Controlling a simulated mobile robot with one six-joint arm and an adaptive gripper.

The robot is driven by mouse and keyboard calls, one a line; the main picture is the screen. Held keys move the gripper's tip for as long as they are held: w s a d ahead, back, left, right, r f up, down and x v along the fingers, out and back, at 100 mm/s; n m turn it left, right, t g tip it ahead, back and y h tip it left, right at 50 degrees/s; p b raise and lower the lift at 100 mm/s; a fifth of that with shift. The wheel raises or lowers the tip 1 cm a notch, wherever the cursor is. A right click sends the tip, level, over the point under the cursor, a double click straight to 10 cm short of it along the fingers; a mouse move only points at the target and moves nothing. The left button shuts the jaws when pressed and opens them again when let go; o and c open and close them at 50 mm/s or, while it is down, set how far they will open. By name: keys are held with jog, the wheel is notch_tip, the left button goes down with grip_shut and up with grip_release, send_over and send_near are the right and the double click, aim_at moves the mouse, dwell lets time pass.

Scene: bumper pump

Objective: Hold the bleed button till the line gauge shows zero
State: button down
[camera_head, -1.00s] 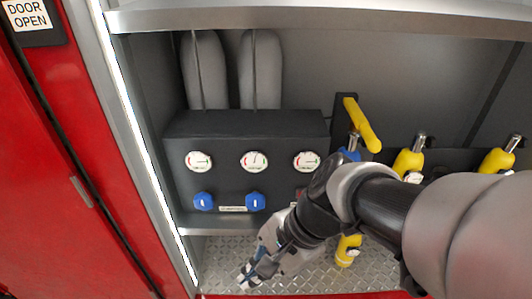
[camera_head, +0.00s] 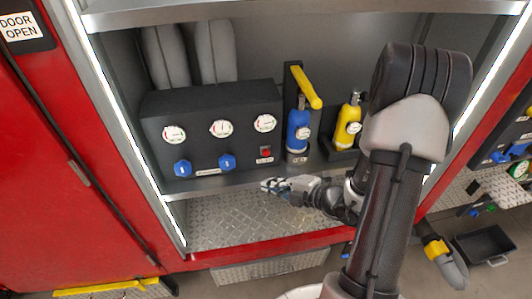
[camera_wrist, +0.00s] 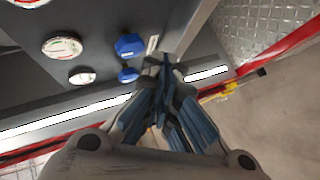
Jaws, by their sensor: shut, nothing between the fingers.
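A dark control box stands on the shelf in the head view. Its front carries a left gauge (camera_head: 174,134), a middle gauge (camera_head: 221,128) and a right gauge (camera_head: 265,123); their readings are too small to tell. A small red button (camera_head: 265,152) with a label under it sits below the right gauge. My gripper (camera_head: 266,185) is shut and empty, below the button and apart from it, near the shelf's front edge. In the wrist view, my shut fingers (camera_wrist: 165,62) are close to the box front; gauges (camera_wrist: 62,45) show there, but I cannot make out the button.
Two blue knobs (camera_head: 182,168) (camera_head: 227,162) sit below the gauges. A blue cylinder (camera_head: 298,130) with a yellow handle (camera_head: 305,87) stands right of the box, then a yellow cylinder (camera_head: 347,127). The treadplate floor (camera_head: 225,232) below the shelf is clear.

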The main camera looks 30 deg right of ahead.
aim_at(266, 153)
jog(key=shift+d+f+m, duration=0.2)
jog(key=shift+d+m, duration=0.05)
jog(key=shift+m, duration=0.05)
jog(key=w+d, duration=0.2)
jog(key=w, duration=0.6)
jog(key=shift+w+d, duration=0.2)
jog(key=shift+w, duration=0.05)
jog(key=shift+w+r, duration=0.1)
jog(key=shift+w, duration=0.05)
dwell(1.3)
jog(key=shift+w+d, duration=0.1)
jog(key=shift+w, duration=0.15)
